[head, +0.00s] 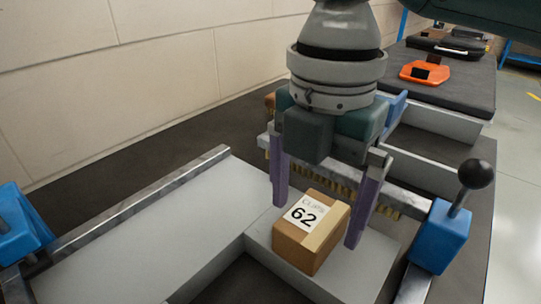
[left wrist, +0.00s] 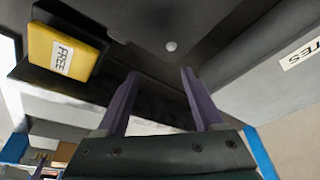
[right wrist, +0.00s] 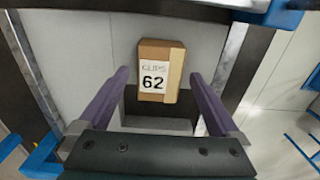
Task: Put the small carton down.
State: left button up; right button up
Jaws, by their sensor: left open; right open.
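The small carton (head: 304,243) is a brown box with a white label reading 62. It sits upright on a light grey surface (head: 368,262), near the edge of a dark opening. My right gripper (head: 315,226) is open, pointing down, with one purple finger on each side of the carton. In the right wrist view, the carton (right wrist: 157,88) shows between the spread fingers (right wrist: 159,76), with a gap on both sides. My left gripper (left wrist: 160,73) is open and empty in the left wrist view, away from the carton.
A blue clamp with a black ball-topped lever (head: 440,236) stands right of the carton. A metal rail (head: 130,208) and brush strip (head: 336,186) are close by. An orange item (head: 424,72) lies on a dark bench behind. A yellow block labelled FREE (left wrist: 62,55) shows in the left wrist view.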

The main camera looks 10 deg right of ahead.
aim_at(312, 217)
notch_tip(312, 217, up, 9)
jog(key=shift+r+p, duration=0.2)
jog(key=shift+p, duration=0.25)
jog(key=shift+a, duration=0.1)
